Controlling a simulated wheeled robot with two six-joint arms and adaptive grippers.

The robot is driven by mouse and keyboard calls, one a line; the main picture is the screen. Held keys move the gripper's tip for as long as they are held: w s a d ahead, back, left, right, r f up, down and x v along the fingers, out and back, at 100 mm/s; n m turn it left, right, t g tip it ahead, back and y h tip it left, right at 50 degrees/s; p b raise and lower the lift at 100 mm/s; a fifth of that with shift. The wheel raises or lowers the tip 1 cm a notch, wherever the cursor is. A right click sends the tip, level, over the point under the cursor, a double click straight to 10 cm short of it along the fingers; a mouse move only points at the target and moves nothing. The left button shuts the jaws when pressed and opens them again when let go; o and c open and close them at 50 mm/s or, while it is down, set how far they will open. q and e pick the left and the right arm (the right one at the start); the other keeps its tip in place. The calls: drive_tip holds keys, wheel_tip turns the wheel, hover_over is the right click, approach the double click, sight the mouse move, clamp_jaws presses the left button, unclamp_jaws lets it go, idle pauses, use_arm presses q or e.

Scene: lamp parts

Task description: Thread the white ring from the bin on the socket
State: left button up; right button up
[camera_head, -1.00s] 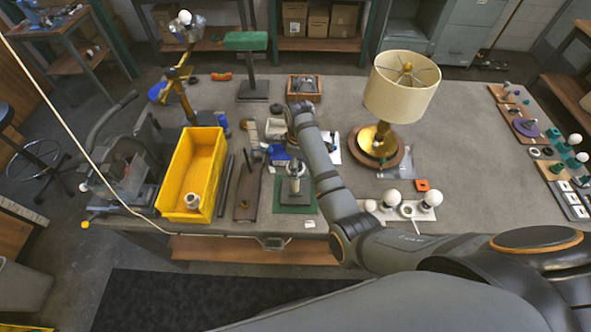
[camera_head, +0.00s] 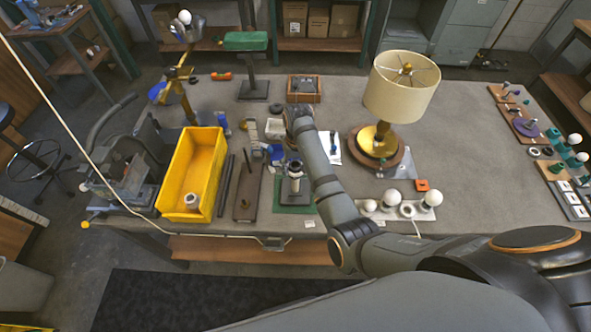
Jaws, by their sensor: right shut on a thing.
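My right arm reaches in from the lower right. Its gripper (camera_head: 294,165) points down over the socket (camera_head: 295,185), which stands upright on a green base at the front of the bench. The gripper is shut on a small pale piece, likely the white ring, which is mostly hidden by the fingers; I cannot tell whether it is around the socket or just above it. The yellow bin (camera_head: 181,214) stands to the left, with a pale ring-shaped part (camera_head: 192,200) in its near end. My left gripper is not in view.
A brown board with a peg (camera_head: 246,195) lies between bin and socket. A table lamp (camera_head: 401,88) stands to the right of my forearm. White bulbs (camera_head: 433,197) sit on a plate at the front edge. The right middle of the bench is clear.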

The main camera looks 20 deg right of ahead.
drive_tip(key=shift+s+a+f+m, duration=0.1)
drive_tip(key=shift+f+m, duration=0.05)
drive_tip(key=shift+m, duration=0.4)
drive_tip(key=shift+s+a+f+m, duration=0.1)
drive_tip(key=shift+m, duration=0.45)
drive_tip(key=shift+m, duration=1.2)
drive_tip(key=o, duration=0.9)
drive_tip(key=shift+w+m, duration=0.1)
drive_tip(key=shift+m, duration=0.4)
drive_tip(key=shift+c, duration=0.2)
drive_tip(key=o, duration=0.5)
drive_tip(key=shift+w, duration=0.1)
drive_tip(key=shift+w+r, duration=0.1)
